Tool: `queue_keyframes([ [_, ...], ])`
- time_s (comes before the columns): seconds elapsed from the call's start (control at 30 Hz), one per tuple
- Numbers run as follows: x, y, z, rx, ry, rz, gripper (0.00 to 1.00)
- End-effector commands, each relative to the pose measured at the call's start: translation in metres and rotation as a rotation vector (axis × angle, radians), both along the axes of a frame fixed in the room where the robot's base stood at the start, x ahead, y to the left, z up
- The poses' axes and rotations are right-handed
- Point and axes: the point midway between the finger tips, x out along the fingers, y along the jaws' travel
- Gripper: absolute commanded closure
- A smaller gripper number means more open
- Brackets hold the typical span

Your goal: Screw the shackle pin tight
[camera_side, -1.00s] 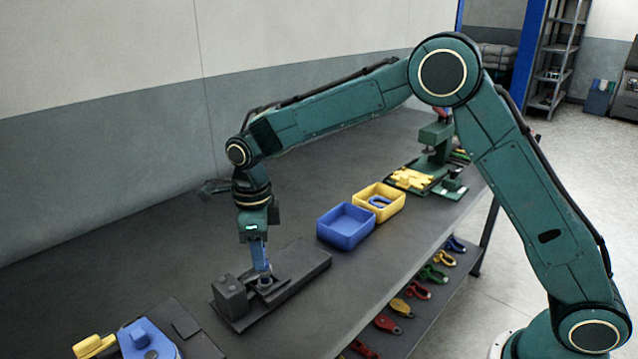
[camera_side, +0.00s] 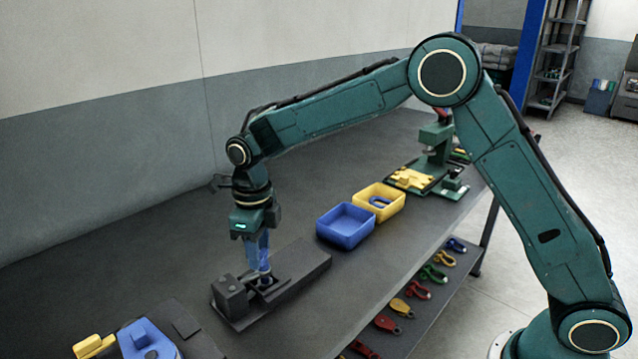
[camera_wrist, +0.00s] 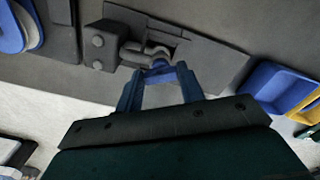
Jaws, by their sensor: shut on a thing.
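My gripper (camera_side: 264,272) points straight down over the dark fixture (camera_side: 303,267) on the bench. In the wrist view its two blue fingers (camera_wrist: 160,72) come in on either side of a small rounded metal piece, seemingly the shackle pin head (camera_wrist: 160,66). They are shut on it. A grey metal part, likely the shackle (camera_wrist: 133,53), lies beside the pin in the fixture, next to the block with round bolts (camera_wrist: 97,42). The fingers hide much of the pin in the side view, and its thread and seating cannot be seen.
An empty blue bin (camera_side: 345,240) and a yellow bin (camera_side: 390,210) with a blue shackle inside stand right of the fixture. A green press-like device (camera_side: 437,140) stands farther back. A blue-and-yellow item (camera_side: 140,340) lies at front left. Bench between is clear.

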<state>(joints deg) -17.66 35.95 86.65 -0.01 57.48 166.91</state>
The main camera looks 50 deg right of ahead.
Motion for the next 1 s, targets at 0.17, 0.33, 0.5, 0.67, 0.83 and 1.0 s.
queue_keyframes([
  [0.17, 0.002, 0.000, 0.004, 0.002, -0.008, 0.000, 0.40],
  [0.33, 0.001, 0.000, 0.002, 0.002, -0.005, 0.000, 0.40],
  [0.5, 0.001, 0.000, 0.003, 0.001, -0.004, 0.001, 0.40],
  [0.67, 0.001, 0.000, 0.012, 0.002, -0.005, 0.001, 0.40],
  [0.83, 0.001, 0.000, 0.031, 0.001, -0.006, 0.001, 0.40],
  [1.0, 0.001, 0.000, 0.058, 0.002, -0.007, 0.001, 0.40],
])
